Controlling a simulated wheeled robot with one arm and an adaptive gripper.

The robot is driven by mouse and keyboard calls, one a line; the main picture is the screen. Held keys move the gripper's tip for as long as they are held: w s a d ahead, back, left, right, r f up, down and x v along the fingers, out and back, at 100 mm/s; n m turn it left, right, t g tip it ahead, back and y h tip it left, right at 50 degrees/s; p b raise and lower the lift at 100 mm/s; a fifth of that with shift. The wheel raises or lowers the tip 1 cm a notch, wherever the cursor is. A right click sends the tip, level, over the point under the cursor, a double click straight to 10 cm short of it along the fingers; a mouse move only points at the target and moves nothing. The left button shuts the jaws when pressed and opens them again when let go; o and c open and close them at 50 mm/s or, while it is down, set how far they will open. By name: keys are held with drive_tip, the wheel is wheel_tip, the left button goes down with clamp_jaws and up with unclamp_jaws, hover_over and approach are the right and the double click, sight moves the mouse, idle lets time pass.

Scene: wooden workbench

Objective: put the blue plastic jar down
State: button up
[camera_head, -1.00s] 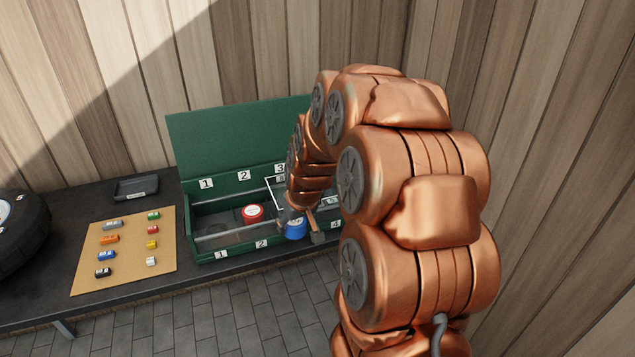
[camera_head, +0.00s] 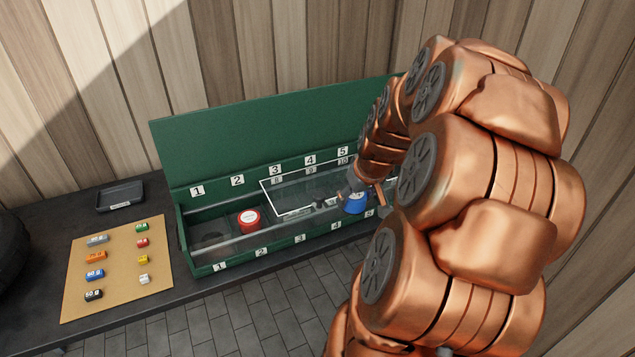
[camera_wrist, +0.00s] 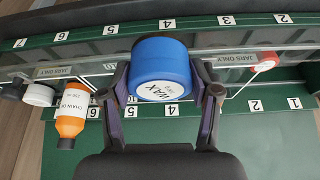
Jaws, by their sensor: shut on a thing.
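The blue plastic jar (camera_head: 355,204) has a white label on its lid, which reads "WAX" in the wrist view (camera_wrist: 160,62). My gripper (camera_wrist: 162,92) is shut on it, one finger on each side. In the head view my gripper (camera_head: 362,192) holds the jar at the front of the green box (camera_head: 195,232), near front labels 4 and 5. I cannot tell whether the jar touches the box. My arm hides the box's right end in the head view.
A clear panel with a white outline (camera_head: 290,213) is in the box. An orange bottle (camera_wrist: 72,110) and a white-lidded jar (camera_wrist: 40,95) show beside the gripper. A board with several small weights (camera_head: 120,270) lies left.

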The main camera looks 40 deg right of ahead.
drive_tip(key=w+d+p, duration=0.1)
drive_tip(key=w, duration=0.4)
drive_tip(key=w+d+f+p, duration=0.1)
drive_tip(key=w+p, duration=0.1)
drive_tip(key=w, duration=0.3)
drive_tip(key=w+d+p, duration=0.2)
drive_tip(key=w, duration=0.3)
drive_tip(key=shift+d+f, duration=0.1)
drive_tip(key=shift+f, duration=0.15)
drive_tip(key=shift+f+p, duration=1.1)
drive_tip(key=shift+f, duration=0.7)
drive_tip(key=shift+f+b, duration=0.15)
drive_tip(key=shift+b, duration=0.15)
drive_tip(key=o, duration=1.3)
